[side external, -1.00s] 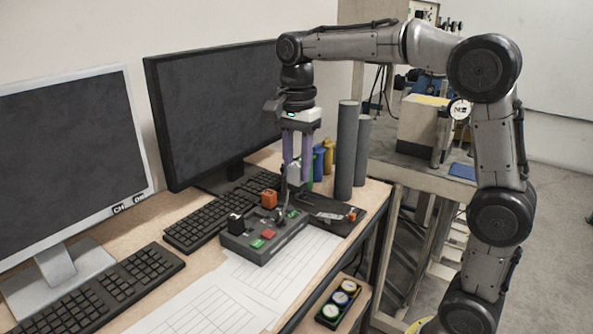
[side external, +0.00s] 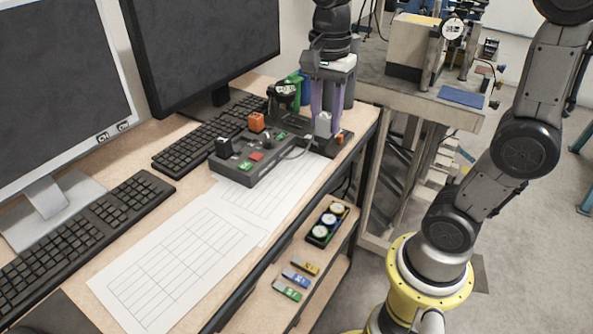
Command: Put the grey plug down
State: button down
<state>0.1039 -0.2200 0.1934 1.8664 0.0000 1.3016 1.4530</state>
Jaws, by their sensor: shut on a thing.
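The grey plug (side external: 323,124) is between the purple fingers of my gripper (side external: 325,114), which is shut on it and points straight down. It is low over the dark plate (side external: 332,149) at the right edge of the desk. I cannot tell whether the plug touches the plate. A thin grey cable (side external: 298,153) loops beside the plug, towards the grey control box (side external: 252,165) on the left. The fingers partly hide the plug.
The box carries an orange block (side external: 256,122), a black block and coloured buttons. A dark upright object (side external: 284,96) stands close left of my gripper. Paper sheets (side external: 180,258) cover the desk in front. A lower shelf holds round dials (side external: 328,223).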

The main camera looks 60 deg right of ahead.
jog(key=s+f, duration=0.1)
jog(key=s, duration=0.6)
jog(key=w+f, duration=0.3)
jog(key=w, duration=0.1)
jog(key=w+d+f, duration=0.1)
jog(key=w+f, duration=0.2)
jog(key=w, duration=0.1)
jog(key=w+f, duration=0.3)
jog(key=w, duration=0.2)
jog(key=shift+w+d, duration=0.1)
jog(key=shift+d, duration=0.05)
jog(key=shift+w+f, duration=0.25)
jog(key=shift+f, duration=0.05)
jog(key=shift+w+f, duration=0.15)
jog(key=shift+f, duration=1.5)
jog(key=shift+f, duration=0.15)
jog(key=c, duration=0.5)
grip_release()
jog(key=shift+c, duration=0.2)
